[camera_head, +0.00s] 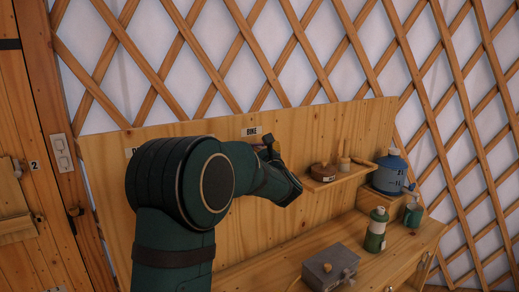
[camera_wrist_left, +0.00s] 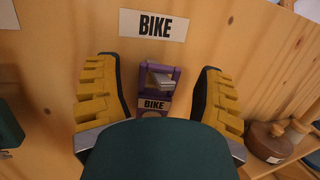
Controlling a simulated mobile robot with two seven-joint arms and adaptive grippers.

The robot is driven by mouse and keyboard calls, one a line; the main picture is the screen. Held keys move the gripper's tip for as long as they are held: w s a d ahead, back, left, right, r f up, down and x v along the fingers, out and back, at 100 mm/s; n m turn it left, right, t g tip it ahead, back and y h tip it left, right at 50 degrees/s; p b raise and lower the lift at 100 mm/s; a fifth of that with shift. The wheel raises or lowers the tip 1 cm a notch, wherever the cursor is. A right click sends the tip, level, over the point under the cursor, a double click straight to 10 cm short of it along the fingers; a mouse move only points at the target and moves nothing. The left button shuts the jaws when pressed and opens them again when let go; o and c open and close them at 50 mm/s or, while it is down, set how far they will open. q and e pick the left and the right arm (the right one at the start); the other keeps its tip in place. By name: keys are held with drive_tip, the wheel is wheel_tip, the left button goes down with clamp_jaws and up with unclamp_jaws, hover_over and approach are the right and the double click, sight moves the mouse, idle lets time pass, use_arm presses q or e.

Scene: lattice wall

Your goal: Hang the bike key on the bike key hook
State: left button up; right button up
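A purple key tag (camera_wrist_left: 153,112) with a BIKE label is between the fingers of my left gripper (camera_wrist_left: 157,95) in the left wrist view. A pale hook (camera_wrist_left: 160,80) shows within the tag's purple upper frame, so the tag appears to be around the hook. The yellow-padded fingers are apart, with a gap on each side of the tag. A BIKE sign (camera_wrist_left: 153,24) is on the board above. In the head view my left gripper (camera_head: 266,146) is at the board under the BIKE sign (camera_head: 251,131), mostly hidden by my arm. My right gripper is out of view.
A small shelf (camera_head: 340,176) with a round brown pot (camera_head: 323,172) is right of my gripper. The board above the BIKE sign is clear.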

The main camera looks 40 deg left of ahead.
use_arm(q)
drive_tip(key=v, duration=1.2)
